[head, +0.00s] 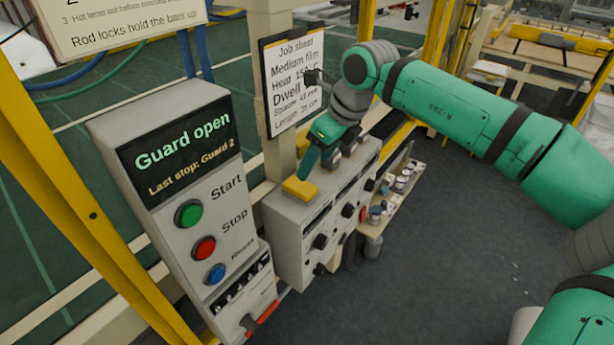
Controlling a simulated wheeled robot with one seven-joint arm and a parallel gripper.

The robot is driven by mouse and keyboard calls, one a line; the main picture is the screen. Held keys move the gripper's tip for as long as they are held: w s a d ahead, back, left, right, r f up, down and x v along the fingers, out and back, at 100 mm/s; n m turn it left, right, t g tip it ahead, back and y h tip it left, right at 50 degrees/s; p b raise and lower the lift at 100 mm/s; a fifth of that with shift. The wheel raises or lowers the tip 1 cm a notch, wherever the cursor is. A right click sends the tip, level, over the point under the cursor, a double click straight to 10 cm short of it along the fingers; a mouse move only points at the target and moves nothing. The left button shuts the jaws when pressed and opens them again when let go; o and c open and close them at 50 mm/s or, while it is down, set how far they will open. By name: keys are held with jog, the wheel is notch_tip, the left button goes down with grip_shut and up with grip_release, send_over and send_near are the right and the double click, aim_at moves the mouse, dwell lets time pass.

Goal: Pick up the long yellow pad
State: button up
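A yellow pad (299,189) lies on the top of a grey control box, at its left end. Another bit of yellow (302,144) shows farther back, behind my gripper; I cannot tell whether it belongs to the same pad. My gripper (309,163) points down over the box top, just behind the near yellow piece in the picture. Its teal part hides some of the box top. I cannot tell whether it touches the pad, or how far its fingers are apart.
The grey control box (286,235) has several black knobs. Left of it stands a panel (185,200) reading "Guard open", with green, red and blue buttons. A job sheet (293,80) hangs behind. A low shelf (398,195) holds small items. The dark floor (440,270) at right is clear.

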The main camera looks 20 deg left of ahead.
send_over(304, 187)
jog(key=d, duration=0.2)
jog(key=f, duration=0.5)
jog(key=shift+s+a+f, duration=0.15)
jog(key=shift+s+f, duration=0.05)
jog(key=shift+s+a+f, duration=0.2)
jog(key=shift+a, duration=0.05)
jog(key=f, duration=0.4)
jog(key=shift+w+a+f, duration=0.15)
jog(key=shift+w+a, duration=0.15)
jog(key=shift+a, duration=0.15)
jog(key=c, duration=1.2)
jog(key=shift+c, duration=0.2)
